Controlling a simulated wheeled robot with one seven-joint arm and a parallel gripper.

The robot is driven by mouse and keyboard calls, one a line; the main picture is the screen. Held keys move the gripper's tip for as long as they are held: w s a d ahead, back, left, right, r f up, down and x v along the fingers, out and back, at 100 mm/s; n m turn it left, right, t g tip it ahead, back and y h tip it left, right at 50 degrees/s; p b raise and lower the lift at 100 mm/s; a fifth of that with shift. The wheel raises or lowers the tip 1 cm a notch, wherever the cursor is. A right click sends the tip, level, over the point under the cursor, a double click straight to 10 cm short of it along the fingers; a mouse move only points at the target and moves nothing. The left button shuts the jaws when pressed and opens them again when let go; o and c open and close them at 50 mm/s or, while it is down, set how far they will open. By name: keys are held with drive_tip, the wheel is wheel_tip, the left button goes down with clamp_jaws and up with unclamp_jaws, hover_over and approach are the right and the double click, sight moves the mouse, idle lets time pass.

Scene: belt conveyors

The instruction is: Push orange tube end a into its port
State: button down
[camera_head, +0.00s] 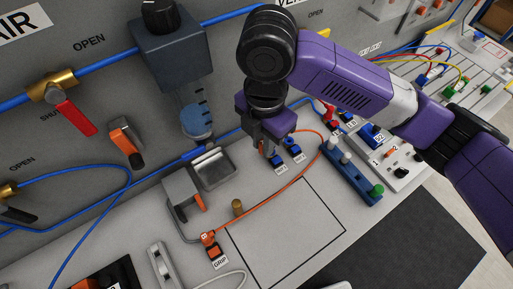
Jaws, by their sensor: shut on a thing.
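The orange tube (285,187) arcs over the bench from an orange and black fitting (210,243) marked B, beside a GRIP label, to the right and back up toward my gripper (265,150). My gripper points down and is shut on the tube's other end, which I take to be end a; the end is mostly hidden by the fingers. Two blue ports (292,148) with white labels stand just right of and below the fingers. Whether the held end touches a port cannot be told from this view.
A grey metal bracket (181,190) and a brass post (237,207) stand to the left. A blue block (352,176) with knobs and a white switch panel (395,165) lie to the right. The outlined rectangle (285,240) in front is empty. A grey wall with valves rises behind.

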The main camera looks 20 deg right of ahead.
drive_tip(key=w+d+f+b, duration=0.3)
drive_tip(key=w+d+b, duration=0.3)
drive_tip(key=d, duration=0.4)
drive_tip(key=shift+w+f, duration=0.25)
drive_tip(key=shift+w, duration=0.3)
idle(0.4)
drive_tip(key=shift+f, duration=0.15)
drive_tip(key=shift+f+b, duration=1.25)
drive_tip(key=shift+f, duration=0.75)
drive_tip(key=shift+f+p, duration=0.1)
drive_tip(key=shift+p, duration=0.25)
drive_tip(key=shift+f, duration=1.2)
idle(1.9)
drive_tip(key=c, duration=1.3)
unclamp_jaws()
